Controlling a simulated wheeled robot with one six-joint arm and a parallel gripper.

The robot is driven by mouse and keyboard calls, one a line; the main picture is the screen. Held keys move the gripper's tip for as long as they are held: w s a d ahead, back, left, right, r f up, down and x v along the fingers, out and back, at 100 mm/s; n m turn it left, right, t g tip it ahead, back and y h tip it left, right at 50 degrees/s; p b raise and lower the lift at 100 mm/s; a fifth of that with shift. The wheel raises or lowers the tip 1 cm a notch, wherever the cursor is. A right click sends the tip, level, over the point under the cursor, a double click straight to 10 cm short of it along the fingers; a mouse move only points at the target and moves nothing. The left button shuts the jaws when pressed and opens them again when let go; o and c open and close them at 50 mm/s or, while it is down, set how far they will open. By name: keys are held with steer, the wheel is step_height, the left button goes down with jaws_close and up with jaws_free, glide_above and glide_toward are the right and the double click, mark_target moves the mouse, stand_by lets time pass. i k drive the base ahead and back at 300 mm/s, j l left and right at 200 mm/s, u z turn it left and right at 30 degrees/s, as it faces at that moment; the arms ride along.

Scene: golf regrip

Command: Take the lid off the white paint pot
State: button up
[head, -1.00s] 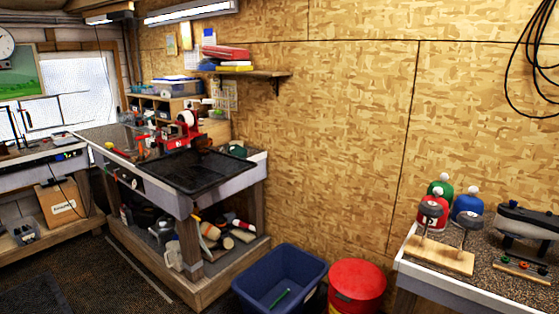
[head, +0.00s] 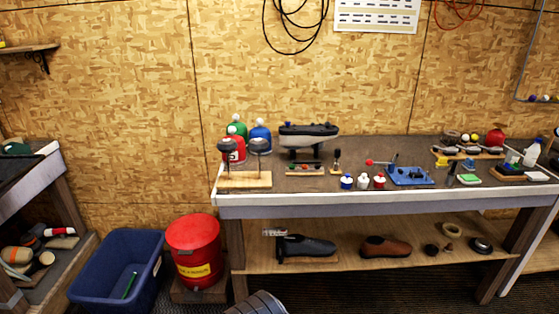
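Three small pots stand in a row near the front edge of the workbench (head: 300,199), in the head view. The white paint pot (head: 363,182) is in the middle, between a blue pot (head: 347,182) on its left and a red pot (head: 379,182) on its right. The white pot looks upright and has a pale top with a little red; at this size I cannot make out how the lid sits. My gripper is not in view.
A blue tool (head: 410,176) with a red-knobbed lever lies right of the pots. A wooden block with clubheads (head: 245,179) is left. On the floor are a red waste can (head: 193,250) and a blue bin (head: 118,265). Shoes (head: 385,246) lie on the lower shelf.

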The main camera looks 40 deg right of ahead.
mark_target(363, 179)
steer(key=z, duration=1.85)
steer(key=i, duration=1.9)
